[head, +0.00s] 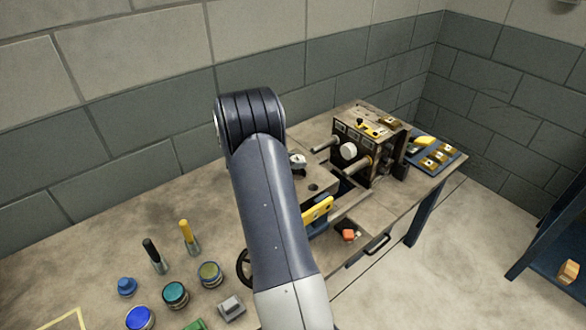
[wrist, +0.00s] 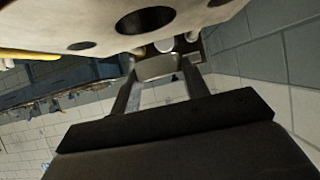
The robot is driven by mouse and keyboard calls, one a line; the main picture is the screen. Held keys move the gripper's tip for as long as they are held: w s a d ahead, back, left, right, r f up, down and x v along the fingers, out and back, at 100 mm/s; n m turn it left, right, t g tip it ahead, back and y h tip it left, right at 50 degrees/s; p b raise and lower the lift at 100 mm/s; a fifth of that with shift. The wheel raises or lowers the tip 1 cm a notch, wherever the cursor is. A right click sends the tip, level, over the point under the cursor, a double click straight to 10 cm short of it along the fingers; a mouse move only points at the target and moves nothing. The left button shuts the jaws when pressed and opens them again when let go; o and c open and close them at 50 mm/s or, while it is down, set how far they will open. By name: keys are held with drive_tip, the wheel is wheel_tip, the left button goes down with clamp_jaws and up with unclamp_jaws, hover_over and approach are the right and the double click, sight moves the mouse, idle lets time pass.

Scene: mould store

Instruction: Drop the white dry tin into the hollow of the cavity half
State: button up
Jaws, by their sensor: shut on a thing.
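My gripper (wrist: 157,72) is shut on a pale grey-white tin (wrist: 158,67), which sits between its two fingers in the wrist view. A pale block with a large round dark hollow and a smaller hole, seemingly the cavity half (wrist: 196,18), fills the top of that view. The tin appears apart from the hollow, not inside it. In the head view, part of this block (head: 316,197) shows right of my arm, which hides the rest of it and most of my gripper. A small pale shape shows by the arm there; I cannot tell whether it is the tin.
The other mould half (head: 380,150), with projecting pins and a white round core (head: 348,151), stands right of the block. An open drawer (head: 345,250) holds an orange item. Several coloured tins, including a blue one (head: 140,318), and two brushes stand at the left.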

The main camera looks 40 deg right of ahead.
drive_tip(key=shift+f, duration=1.7)
drive_tip(key=shift+a+f, duration=0.1)
drive_tip(key=shift+f, duration=0.5)
drive_tip(key=o, duration=1)
drive_tip(key=shift+s+f, duration=0.1)
drive_tip(key=shift+f, duration=0.05)
drive_tip(key=shift+c, duration=0.2)
drive_tip(key=shift+r, duration=0.2)
drive_tip(key=r+v, duration=0.1)
drive_tip(key=v, duration=1.1)
drive_tip(key=shift+b, duration=0.4)
